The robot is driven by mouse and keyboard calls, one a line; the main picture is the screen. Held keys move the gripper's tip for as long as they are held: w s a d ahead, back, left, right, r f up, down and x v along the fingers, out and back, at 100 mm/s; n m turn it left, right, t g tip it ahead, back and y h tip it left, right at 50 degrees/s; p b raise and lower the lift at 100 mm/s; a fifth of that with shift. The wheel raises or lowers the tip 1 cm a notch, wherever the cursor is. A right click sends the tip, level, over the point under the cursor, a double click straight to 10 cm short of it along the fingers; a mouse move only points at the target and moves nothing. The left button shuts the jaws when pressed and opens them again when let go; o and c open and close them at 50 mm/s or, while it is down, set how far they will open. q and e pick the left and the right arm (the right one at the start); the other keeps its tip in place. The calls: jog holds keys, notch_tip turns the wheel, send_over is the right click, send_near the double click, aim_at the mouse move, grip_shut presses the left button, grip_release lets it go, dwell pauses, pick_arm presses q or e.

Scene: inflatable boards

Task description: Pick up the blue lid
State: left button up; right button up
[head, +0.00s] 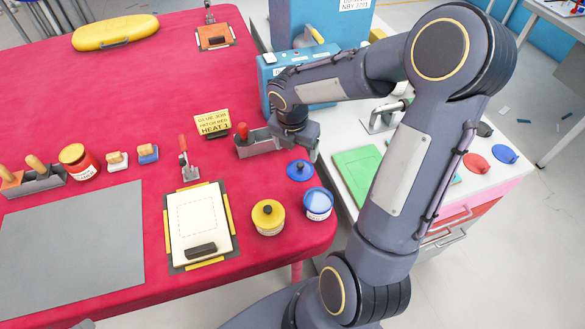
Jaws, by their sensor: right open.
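The blue lid (300,170) lies on the red table near its right edge, a round disc with a small dark knob on top. It is just behind an open blue-rimmed tin (318,204) with pale blue contents. My right gripper (308,148) hangs above and slightly behind the lid. It is open and appears empty, apart from the lid; its own wrist partly hides its fingers. My left gripper is out of view.
A yellow-lidded tin (268,217) stands left of the blue tin. A grey tray (258,146) with a red item sits close to my gripper's left. A clamp board (200,224) lies further left. A white-topped drawer cabinet (345,190) stands right of the table.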

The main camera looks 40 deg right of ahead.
aim_at(300, 166)
jog(key=f, duration=0.2)
jog(key=d+f, duration=0.1)
jog(key=f, duration=0.4)
jog(key=shift+s+d+f, duration=0.1)
jog(key=shift+d+f, duration=0.05)
jog(key=shift+f, duration=0.05)
jog(key=c, duration=0.9)
jog(key=shift+s, duration=0.15)
jog(key=c, duration=0.4)
jog(key=shift+o, duration=0.2)
